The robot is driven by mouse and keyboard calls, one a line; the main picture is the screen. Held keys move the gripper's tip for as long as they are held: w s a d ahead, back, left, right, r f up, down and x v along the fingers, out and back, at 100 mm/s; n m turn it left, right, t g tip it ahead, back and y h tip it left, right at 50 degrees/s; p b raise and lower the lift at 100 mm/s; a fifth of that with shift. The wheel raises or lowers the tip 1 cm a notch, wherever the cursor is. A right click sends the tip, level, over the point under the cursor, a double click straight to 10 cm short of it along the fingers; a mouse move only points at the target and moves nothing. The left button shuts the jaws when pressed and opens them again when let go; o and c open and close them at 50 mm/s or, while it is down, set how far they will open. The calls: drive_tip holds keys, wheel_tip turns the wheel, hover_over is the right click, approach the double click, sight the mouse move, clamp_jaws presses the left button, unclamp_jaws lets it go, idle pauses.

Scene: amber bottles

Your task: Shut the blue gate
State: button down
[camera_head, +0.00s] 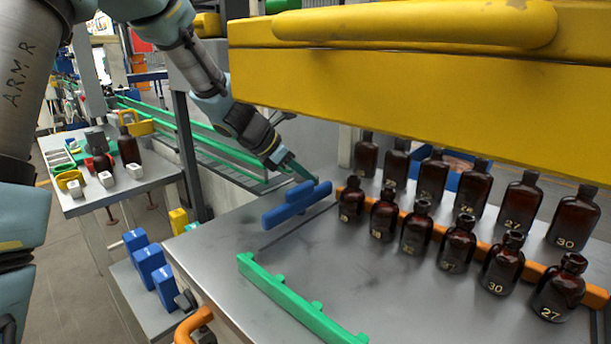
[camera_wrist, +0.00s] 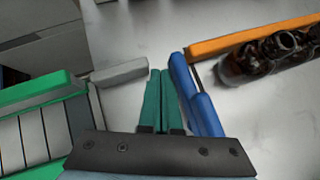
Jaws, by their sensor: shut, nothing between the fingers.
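In the wrist view the shut fingers (camera_wrist: 161,74) lie just left of the blue gate (camera_wrist: 196,95). I cannot tell whether they touch it.
Several amber bottles (camera_head: 415,235) stand in rows along both sides of the orange rail. A green rail (camera_head: 295,302) lies at the table's front. A large yellow beam (camera_head: 420,85) hangs across the upper right. The table (camera_head: 345,255) between the rails is bare.

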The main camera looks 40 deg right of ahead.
idle(0.3)
drive_tip(key=b+v, duration=0.1)
drive_tip(key=v, duration=0.9)
drive_tip(key=shift+a+r+b, duration=0.25)
drive_tip(key=shift+a+b, duration=0.1)
drive_tip(key=shift+b, duration=0.05)
drive_tip(key=a+f+m+y, duration=0.1)
drive_tip(key=a, duration=0.3)
drive_tip(key=w+a+f+m+t, duration=0.1)
drive_tip(key=a+f, duration=0.1)
drive_tip(key=a, duration=0.2)
drive_tip(key=w+a+f+m+t+y, duration=0.1)
drive_tip(key=a+f, duration=0.1)
drive_tip(key=a, duration=0.2)
drive_tip(key=shift+w+m+y, duration=0.25)
drive_tip(key=shift+m+y, duration=0.05)
drive_tip(key=shift+m, duration=0.1)
drive_tip(key=s+a+f+m+y, duration=0.2)
drive_tip(key=a+m, duration=0.2)
drive_tip(key=a, duration=0.5)
drive_tip(key=s+a+f+m+t+y, duration=0.1)
drive_tip(key=s+a+f+m+y, duration=0.1)
drive_tip(key=a, duration=0.7)
drive_tip(key=s+a+f+m+y, duration=0.2)
drive_tip(key=a+f+m, duration=0.1)
drive_tip(key=a+m, duration=0.4)
drive_tip(key=shift+a+f, duration=0.25)
drive_tip(key=shift+a, duration=0.95)
